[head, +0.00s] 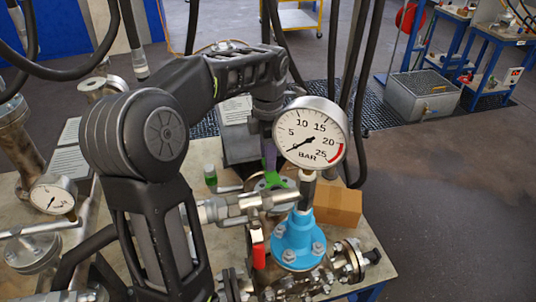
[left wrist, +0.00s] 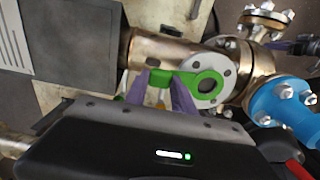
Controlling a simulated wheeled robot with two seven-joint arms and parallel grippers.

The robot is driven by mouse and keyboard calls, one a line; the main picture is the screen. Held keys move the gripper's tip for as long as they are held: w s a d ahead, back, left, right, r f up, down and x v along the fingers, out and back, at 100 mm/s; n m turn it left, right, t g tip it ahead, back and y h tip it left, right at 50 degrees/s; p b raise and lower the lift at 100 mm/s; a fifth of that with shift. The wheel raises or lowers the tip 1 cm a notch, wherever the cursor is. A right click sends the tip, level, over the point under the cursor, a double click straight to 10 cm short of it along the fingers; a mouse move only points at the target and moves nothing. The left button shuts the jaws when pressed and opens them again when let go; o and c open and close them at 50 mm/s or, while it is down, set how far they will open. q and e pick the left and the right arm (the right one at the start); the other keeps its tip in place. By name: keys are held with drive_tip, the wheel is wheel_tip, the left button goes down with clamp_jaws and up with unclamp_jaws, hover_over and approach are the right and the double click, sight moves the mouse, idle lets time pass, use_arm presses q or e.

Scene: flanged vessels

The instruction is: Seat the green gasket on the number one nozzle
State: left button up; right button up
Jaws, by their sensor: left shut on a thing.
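The green gasket (left wrist: 207,82) is a flat ring with a tab. In the left wrist view its ring lies over the pale, bolt-holed face of a flanged nozzle (left wrist: 228,70), roughly centred. My left gripper (left wrist: 163,92) has purple fingers shut on the tab side of the gasket. In the head view the gasket (head: 272,181) shows as a small green patch below my left gripper (head: 269,158), partly hidden by the gauge and my arm. I cannot tell whether the ring touches the face. No nozzle number is readable.
A pressure gauge (head: 311,134) stands close in front of the gripper. A blue flanged nozzle (head: 298,241) and a red-handled valve (head: 258,256) are nearby. A cardboard box (head: 338,204) sits behind on the bench. Dark hoses hang around the arm.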

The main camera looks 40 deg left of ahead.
use_arm(q)
drive_tip(key=shift+f, duration=0.3)
idle(0.5)
drive_tip(key=o, duration=1.2)
drive_tip(key=shift+o, duration=0.2)
drive_tip(key=o, duration=0.5)
drive_tip(key=shift+c, duration=0.2)
